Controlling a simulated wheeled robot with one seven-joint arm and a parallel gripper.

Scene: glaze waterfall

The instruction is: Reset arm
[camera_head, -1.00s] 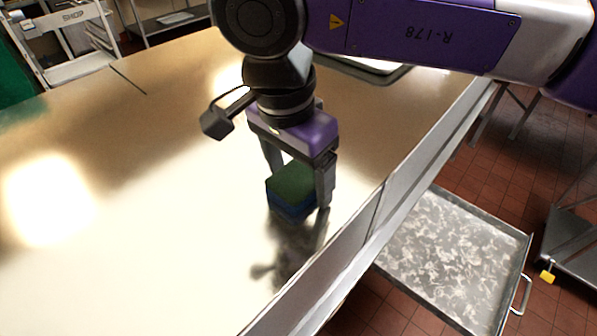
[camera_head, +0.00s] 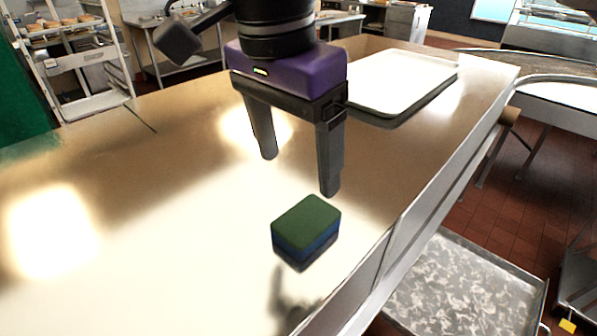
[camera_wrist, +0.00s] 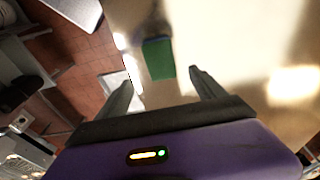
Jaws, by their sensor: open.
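My gripper (camera_head: 298,176) is purple and black, with two dark fingers spread apart and nothing between them. It hangs above the shiny metal table (camera_head: 150,230). A sponge (camera_head: 306,223), green on top and blue below, lies on the table below the fingers and apart from them. In the wrist view the sponge (camera_wrist: 158,58) shows its green face beyond the open fingertips (camera_wrist: 160,78).
A raised metal edge (camera_head: 375,265) runs along the table's right side, close to the sponge. A tray (camera_head: 400,80) sits at the back of the table. An open metal drawer (camera_head: 465,285) lies lower right. The table's left part is clear.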

